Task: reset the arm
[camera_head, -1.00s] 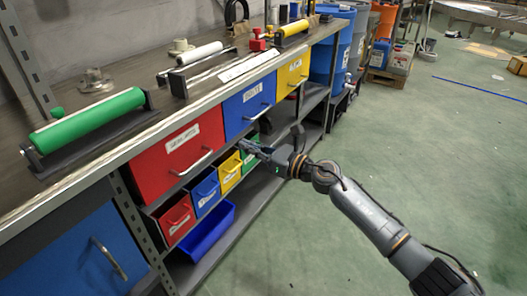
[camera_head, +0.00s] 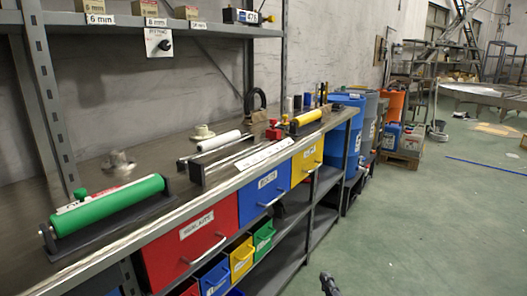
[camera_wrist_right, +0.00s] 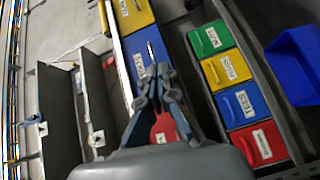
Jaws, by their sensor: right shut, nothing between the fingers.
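The tip of my right gripper (camera_head: 327,280) shows at the bottom edge of the head view, over the floor and apart from the workbench (camera_head: 120,265). The rest of that arm is out of the head view. In the right wrist view the right gripper (camera_wrist_right: 158,72) has its fingers together and empty. Behind them are a blue drawer (camera_wrist_right: 147,52) and a red drawer (camera_wrist_right: 165,128), seen turned on their side. My left gripper is in neither view.
Small green (camera_head: 263,236), yellow (camera_head: 242,258) and blue (camera_head: 214,280) bins sit under the large drawers. A green cylinder (camera_head: 110,205) and a yellow cylinder (camera_head: 308,117) lie in holders on the bench. A blue barrel (camera_head: 345,140) stands beyond.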

